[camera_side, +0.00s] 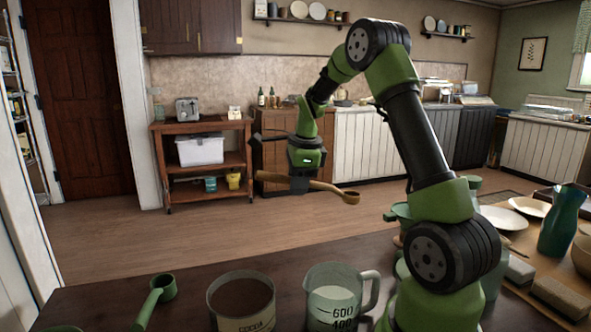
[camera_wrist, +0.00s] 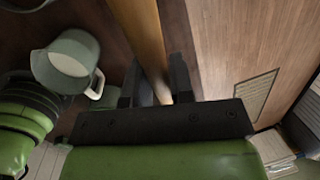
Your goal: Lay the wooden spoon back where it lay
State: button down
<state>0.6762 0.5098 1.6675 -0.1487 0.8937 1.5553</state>
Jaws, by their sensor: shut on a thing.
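The wooden spoon (camera_side: 330,187) is held in the air, roughly level, with its bowl end to the right in the side view. My gripper (camera_side: 300,184) is shut on its handle, well above the dark table (camera_side: 215,268) in the picture. In the wrist view the spoon (camera_wrist: 143,35) runs up between the two black fingers of my gripper (camera_wrist: 155,85). Its far end there is cut off by the frame edge.
A teal jug (camera_side: 562,222) and plates (camera_side: 502,218) crowd the right. A pale green vessel (camera_wrist: 68,55) shows in the wrist view.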

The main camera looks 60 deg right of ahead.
jog(key=shift+g+h, duration=0.5)
jog(key=shift+f, duration=9.35)
jog(key=c, duration=0.9)
grip_release()
